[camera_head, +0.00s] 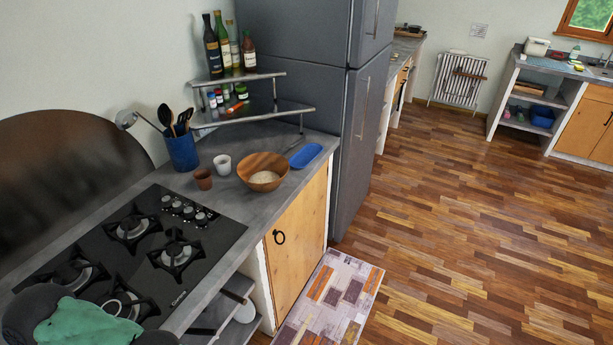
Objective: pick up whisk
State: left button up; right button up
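I cannot make out a whisk for certain. A thin grey item (296,144) lies on the counter behind the wooden bowl, too small to identify. Several dark utensils stand upright in a blue holder (182,152) at the back of the counter; their heads look like spoons or spatulas. A dark and green rounded shape at the bottom left, over the near part of the stove, looks like part of my own arm. Neither gripper's fingers show in this view.
The wooden bowl (263,180), a white cup (222,165), a brown cup (203,179) and a blue tray (306,156) stand on the counter (229,196). A black gas stove (150,245) is nearer. A corner shelf (262,112) with bottles and a grey fridge (338,100) stand behind.

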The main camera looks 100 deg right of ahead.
aim_at(300, 140)
jog(key=z, duration=2.15)
